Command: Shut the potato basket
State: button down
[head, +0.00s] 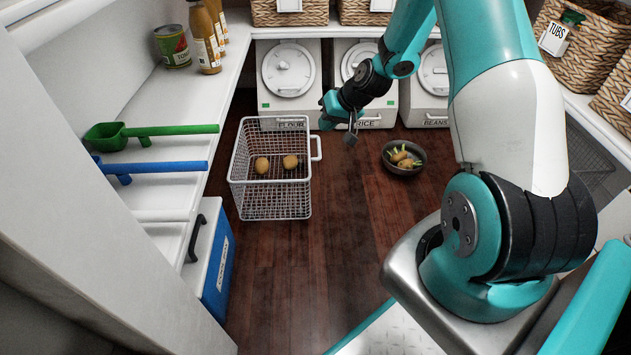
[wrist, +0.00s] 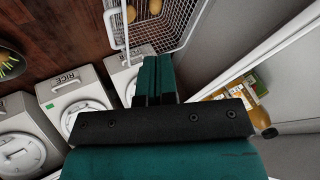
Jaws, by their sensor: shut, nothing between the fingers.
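The potato basket (head: 272,200) is a white wire basket standing out over the floor from the left shelf unit. Two potatoes (head: 275,165) lie in it. Its white handle (head: 317,149) is on its right side, facing the aisle. My gripper (head: 350,139) is shut and empty, to the right of the handle with a small gap in the head view. In the wrist view my gripper's fingers (wrist: 152,62) point toward the basket (wrist: 175,30), close to the handle (wrist: 117,28). I cannot tell whether they touch it.
White bins labelled flour (head: 289,75), rice (head: 362,112) and beans (head: 433,80) stand at the back. A bowl of vegetables (head: 403,158) sits on the floor at right. A blue cooler (head: 217,270) is under the left shelf. Floor in front of the basket is clear.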

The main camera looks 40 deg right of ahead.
jog(key=d+f+m+h+b, duration=0.1)
jog(key=d+f+m+b, duration=0.15)
jog(key=d+f, duration=0.65)
jog(key=w+a+f+b, duration=0.6)
jog(key=a+f+b, duration=0.1)
jog(key=f, duration=0.2)
jog(key=shift+w+f+t+b, duration=0.25)
jog(key=shift+w+t+b, duration=0.15)
jog(key=shift+n, duration=0.25)
jog(key=shift+a, duration=0.1)
